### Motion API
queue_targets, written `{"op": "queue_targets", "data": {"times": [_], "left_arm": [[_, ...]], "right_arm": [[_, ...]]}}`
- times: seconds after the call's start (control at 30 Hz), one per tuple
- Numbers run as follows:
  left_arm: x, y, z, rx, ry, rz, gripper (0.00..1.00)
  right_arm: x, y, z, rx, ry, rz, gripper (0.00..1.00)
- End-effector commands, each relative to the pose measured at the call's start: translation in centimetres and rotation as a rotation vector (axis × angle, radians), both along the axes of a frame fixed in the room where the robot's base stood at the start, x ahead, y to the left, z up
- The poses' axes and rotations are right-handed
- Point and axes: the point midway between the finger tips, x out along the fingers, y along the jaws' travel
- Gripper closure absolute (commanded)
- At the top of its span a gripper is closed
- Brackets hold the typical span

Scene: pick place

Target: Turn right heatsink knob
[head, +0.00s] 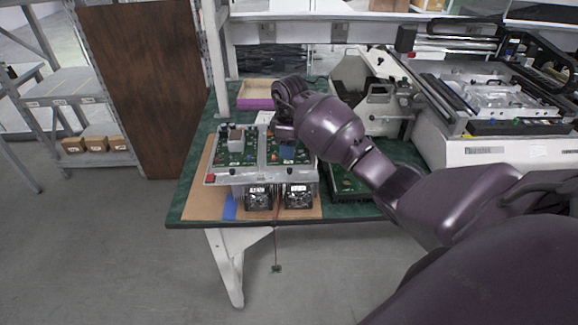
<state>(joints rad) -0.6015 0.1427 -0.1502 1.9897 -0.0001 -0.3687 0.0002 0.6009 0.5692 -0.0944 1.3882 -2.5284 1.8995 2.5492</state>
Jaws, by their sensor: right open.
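A grey fixture (222,178) holding green circuit boards (236,155) sits on a brown board at the left of the green table. Two dark heatsink-like blocks with light labels, a left one (258,198) and a right one (299,196), are at its front. My right gripper (284,138) reaches in from the right and points down over the back right part of the fixture. It is open; its fingertips are small and dark here. I cannot make out the right heatsink knob; my gripper and forearm cover part of that area. My left gripper is out of view.
A purple-edged tray (258,95) lies behind the fixture. A light grey machine (375,95) and a larger white machine (495,150) stand to the right. A green board (350,184) lies right of the fixture. A small item hangs by a cord below the table's front edge.

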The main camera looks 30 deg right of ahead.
Motion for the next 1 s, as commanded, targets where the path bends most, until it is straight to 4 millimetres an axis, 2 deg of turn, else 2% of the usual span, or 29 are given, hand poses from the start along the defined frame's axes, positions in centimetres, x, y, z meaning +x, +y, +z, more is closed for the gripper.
{"op": "queue_targets", "data": {"times": [0.03, 0.2, 0.4, 0.6, 0.87, 1.0], "left_arm": [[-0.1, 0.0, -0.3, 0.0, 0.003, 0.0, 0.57], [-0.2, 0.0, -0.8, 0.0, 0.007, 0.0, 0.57], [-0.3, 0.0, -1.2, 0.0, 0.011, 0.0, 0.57], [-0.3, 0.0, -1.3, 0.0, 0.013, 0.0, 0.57], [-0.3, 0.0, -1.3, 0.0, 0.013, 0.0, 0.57], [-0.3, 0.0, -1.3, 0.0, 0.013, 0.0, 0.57]], "right_arm": [[-0.1, 0.0, -1.2, 0.002, 0.004, 0.0, 0.56], [-0.1, 0.0, -4.1, 0.001, 0.003, 0.0, 0.56], [0.0, 0.1, -6.3, 0.002, 0.002, 0.002, 0.56], [0.0, 0.0, -7.1, 0.001, -0.001, 0.002, 0.56], [0.0, 0.0, -7.2, 0.001, -0.001, 0.002, 0.56], [0.0, 0.0, -7.1, 0.001, -0.001, 0.002, 0.77]]}}
